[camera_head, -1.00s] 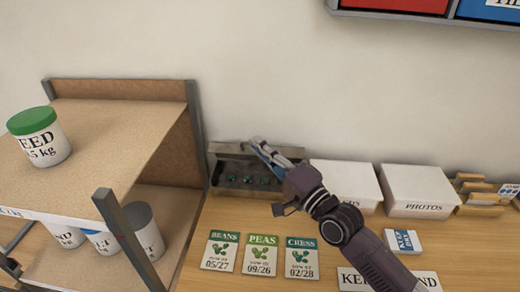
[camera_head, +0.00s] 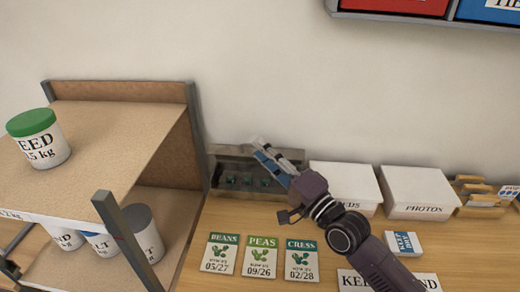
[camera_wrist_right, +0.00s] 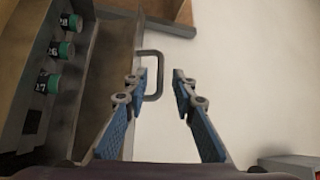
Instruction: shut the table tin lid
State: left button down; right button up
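The grey metal tin (camera_head: 228,188) stands on the table against the wall, with its lid (camera_head: 228,152) raised at the back. In the right wrist view, the open tin (camera_wrist_right: 25,120) holds several dark, green-topped containers. The lid (camera_wrist_right: 118,75) there carries a grey U-shaped handle (camera_wrist_right: 160,75). My right gripper (camera_head: 261,148) reaches over the tin at the lid and hides part of both. In the wrist view its blue-padded fingers (camera_wrist_right: 160,82) are spread, with the handle beside the left fingertip and partly in the gap; contact cannot be told. A dark part at the lower left edge may be my left gripper (camera_head: 9,267).
White boxes (camera_head: 420,190) stand right of the tin. Seed packets (camera_head: 260,256) lie in front of it. A shelf unit (camera_head: 192,130) with tubs stands close on the left. A wall cabinet (camera_head: 430,17) hangs above right.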

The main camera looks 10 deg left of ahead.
jog(key=v, duration=1)
jog(key=shift+s+d, duration=0.1)
jog(key=shift+s, duration=0.05)
